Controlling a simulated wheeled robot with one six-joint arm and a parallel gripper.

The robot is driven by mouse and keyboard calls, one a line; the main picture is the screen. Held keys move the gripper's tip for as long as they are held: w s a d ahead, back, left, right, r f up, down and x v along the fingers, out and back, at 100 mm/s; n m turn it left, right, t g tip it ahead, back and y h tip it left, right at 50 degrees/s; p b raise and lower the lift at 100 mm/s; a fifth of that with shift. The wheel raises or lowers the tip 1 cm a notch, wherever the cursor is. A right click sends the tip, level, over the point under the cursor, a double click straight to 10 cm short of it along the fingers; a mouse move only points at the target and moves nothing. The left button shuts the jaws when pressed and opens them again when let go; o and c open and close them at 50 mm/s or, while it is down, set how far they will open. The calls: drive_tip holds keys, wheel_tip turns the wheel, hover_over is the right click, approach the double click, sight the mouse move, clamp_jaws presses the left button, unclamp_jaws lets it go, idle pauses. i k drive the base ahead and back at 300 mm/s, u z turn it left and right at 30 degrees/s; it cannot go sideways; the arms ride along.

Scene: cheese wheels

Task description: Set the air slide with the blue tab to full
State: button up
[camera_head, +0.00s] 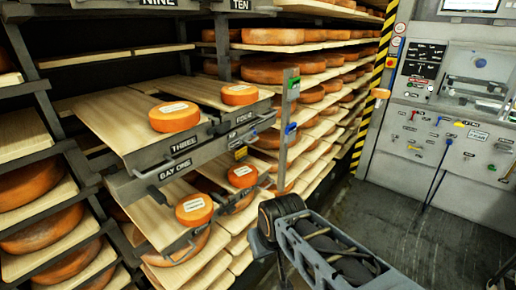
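Several blue parts show in the camera_head view, and I cannot tell which one is the air slide's tab. A blue tab (290,128) sits on an upright grey post beside the cheese rack, below a green tab (293,85). A blue knob (480,62) sits higher on that machine. Printed settings near these parts are too small to read. A dark jointed part of my arm fills the lower centre, but I cannot make out my gripper's fingers.
Wooden shelves (95,57) of orange cheese wheels fill the left and middle. Drawer-like shelves marked THREE and BAY ONE jut out, carrying wheels (174,116). A yellow-black striped post (375,80) stands between rack and machine panel (470,150). Dark floor (385,240) lies open before the panel.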

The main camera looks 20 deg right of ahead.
sight(244, 138)
drive_tip(key=z, duration=0.8)
drive_tip(key=i, duration=0.65)
drive_tip(key=u, duration=0.95)
